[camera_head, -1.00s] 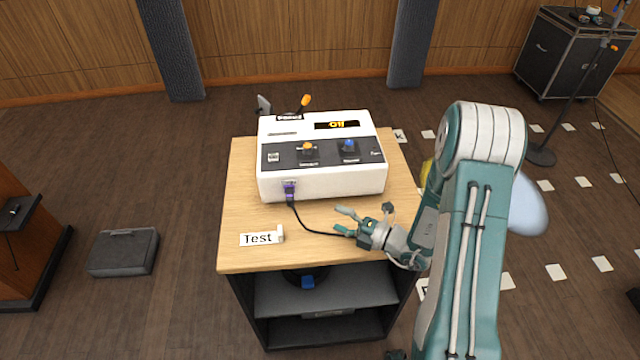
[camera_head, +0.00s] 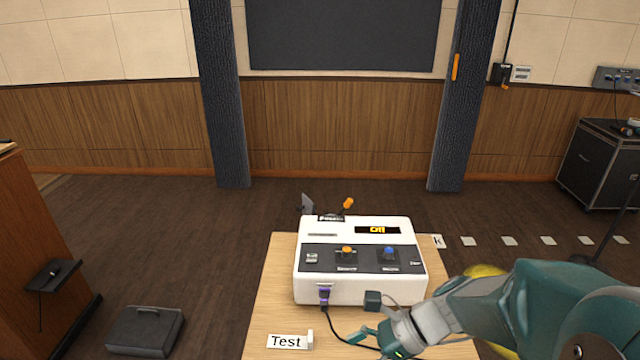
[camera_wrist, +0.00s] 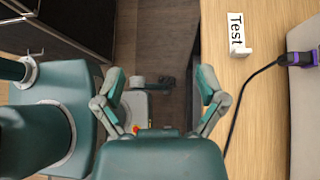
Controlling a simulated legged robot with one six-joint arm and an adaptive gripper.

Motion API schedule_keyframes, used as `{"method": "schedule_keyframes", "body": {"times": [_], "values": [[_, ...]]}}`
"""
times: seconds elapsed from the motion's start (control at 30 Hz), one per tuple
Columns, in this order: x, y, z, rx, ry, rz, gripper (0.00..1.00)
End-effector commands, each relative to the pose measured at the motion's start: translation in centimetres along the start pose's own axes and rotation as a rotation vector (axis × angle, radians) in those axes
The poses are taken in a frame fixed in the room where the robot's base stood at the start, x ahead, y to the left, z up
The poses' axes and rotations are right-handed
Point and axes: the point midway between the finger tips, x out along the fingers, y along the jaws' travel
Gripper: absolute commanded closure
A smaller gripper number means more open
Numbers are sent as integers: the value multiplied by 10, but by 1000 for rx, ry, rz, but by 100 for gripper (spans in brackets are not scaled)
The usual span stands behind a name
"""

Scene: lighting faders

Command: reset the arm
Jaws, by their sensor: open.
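My gripper (camera_head: 362,335) is open and empty in the head view, low over the front of the wooden table, with my teal arm reaching in from the right. In the wrist view my gripper (camera_wrist: 162,88) has its two fingers spread apart, with only floor and parts of my own body between them. The white control box (camera_head: 360,288) stands on the table behind my gripper. It has an orange knob, a blue knob and a display reading "Off". A purple plug (camera_head: 324,294) sits in its front, with a black cable running towards my gripper.
A "Test" label (camera_head: 288,341) stands on the wooden table (camera_head: 270,300) left of my gripper; it also shows in the wrist view (camera_wrist: 237,33). A grey case (camera_head: 146,331) lies on the floor at left. A black equipment case (camera_head: 598,165) stands at far right. Open floor lies behind the table.

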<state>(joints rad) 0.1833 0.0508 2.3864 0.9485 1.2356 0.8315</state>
Motion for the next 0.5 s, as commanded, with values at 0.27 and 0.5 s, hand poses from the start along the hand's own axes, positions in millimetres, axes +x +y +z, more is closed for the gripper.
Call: {"method": "schedule_keyframes", "body": {"times": [0.27,0.5], "values": [[-34,41,4,-636,379,41,10],[-75,62,6,-1157,730,121,10]]}}
